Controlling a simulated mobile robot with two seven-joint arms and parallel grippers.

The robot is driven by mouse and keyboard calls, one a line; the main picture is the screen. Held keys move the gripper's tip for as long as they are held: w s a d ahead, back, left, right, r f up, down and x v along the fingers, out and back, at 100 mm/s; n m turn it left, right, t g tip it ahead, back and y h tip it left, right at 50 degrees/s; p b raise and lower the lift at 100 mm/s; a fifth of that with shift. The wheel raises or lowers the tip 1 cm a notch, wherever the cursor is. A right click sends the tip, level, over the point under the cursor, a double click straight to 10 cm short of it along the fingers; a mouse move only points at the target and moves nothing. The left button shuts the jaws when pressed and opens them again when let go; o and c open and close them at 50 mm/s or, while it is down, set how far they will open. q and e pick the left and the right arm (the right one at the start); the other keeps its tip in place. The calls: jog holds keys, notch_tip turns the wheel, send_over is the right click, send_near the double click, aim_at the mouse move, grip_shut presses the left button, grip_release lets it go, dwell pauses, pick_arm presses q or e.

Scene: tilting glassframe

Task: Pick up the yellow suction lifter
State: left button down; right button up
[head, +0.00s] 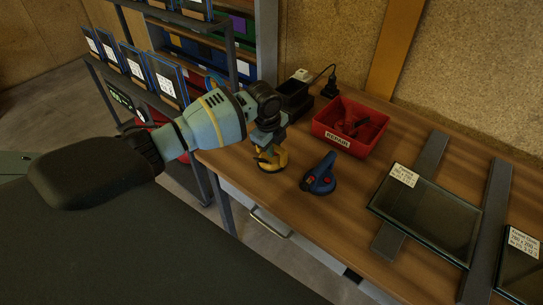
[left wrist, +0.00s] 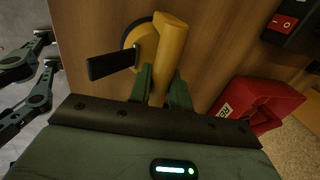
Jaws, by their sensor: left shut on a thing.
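The yellow suction lifter (head: 272,160) is on the wooden workbench near its front left edge, partly hidden by my gripper. In the left wrist view the yellow lifter (left wrist: 172,40) shows its long handle, a round pad behind it and a black lever. My left gripper (head: 268,148) is over the lifter. In the left wrist view my left gripper (left wrist: 160,88) has its two green fingers on either side of the yellow handle, shut on it. Whether the lifter still touches the bench is hard to tell. My right gripper is not in view.
A blue suction lifter (head: 319,175) stands just right of the yellow one. A red REPAIR bin (head: 349,125) and a black box (head: 293,98) with a cable are behind. Glass panes (head: 428,212) on dark strips lie to the right. A rack (head: 150,75) stands left.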

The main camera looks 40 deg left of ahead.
pick_arm(q)
jog(key=shift+r, duration=0.1)
notch_tip(320, 180, up, 4)
jog(key=shift+s+f, duration=0.1)
jog(key=shift+f, duration=0.05)
jog(key=s+d+p, duration=0.1)
jog(key=s+d, duration=0.2)
jog(key=s, duration=0.4)
jog(key=s+d+r, duration=0.1)
jog(key=s+d, duration=0.2)
jog(key=s, duration=0.4)
jog(key=shift+s+d+p, duration=0.2)
jog(key=shift+d+p, duration=0.1)
jog(key=shift+p, duration=0.05)
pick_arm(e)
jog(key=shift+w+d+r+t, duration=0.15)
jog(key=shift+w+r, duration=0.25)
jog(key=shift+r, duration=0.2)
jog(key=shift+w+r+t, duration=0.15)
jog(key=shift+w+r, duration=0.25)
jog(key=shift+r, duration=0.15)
pick_arm(q)
jog(key=shift+r, duration=0.1)
